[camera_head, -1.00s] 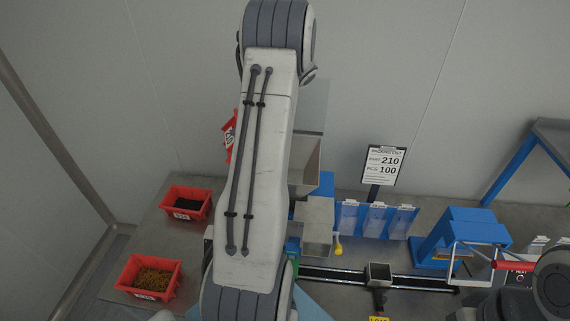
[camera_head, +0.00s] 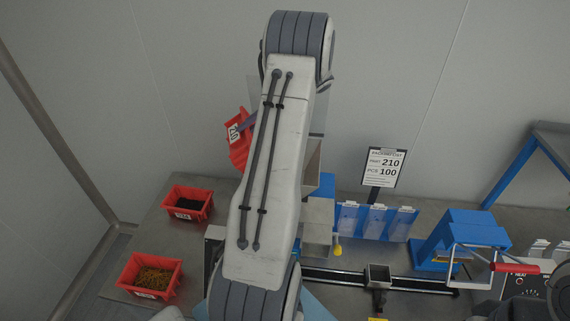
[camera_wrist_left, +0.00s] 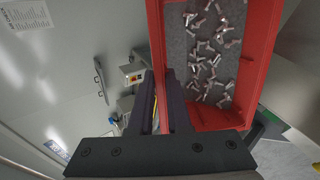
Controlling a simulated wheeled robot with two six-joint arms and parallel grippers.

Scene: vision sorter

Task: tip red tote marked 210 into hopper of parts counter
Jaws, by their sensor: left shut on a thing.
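The red tote marked 210 (camera_head: 238,152) is held in the air left of my left arm, tilted, its white label showing. In the left wrist view the tote (camera_wrist_left: 262,50) holds many small metal parts on its grey floor. My left gripper (camera_wrist_left: 163,88) is shut on the tote's wall. In the head view this gripper (camera_head: 249,122) is mostly hidden behind my arm. The parts counter's grey hopper (camera_head: 313,165) shows just right of my arm, partly covered by it; the tote is left of it. My right gripper is not in view.
Two red totes with dark parts (camera_head: 187,204) and brownish parts (camera_head: 150,275) stand on the left bench. A packing list sign (camera_head: 383,166), blue bins (camera_head: 375,220) and a blue machine (camera_head: 462,238) are on the right. A rail with a small cup (camera_head: 379,274) runs in front.

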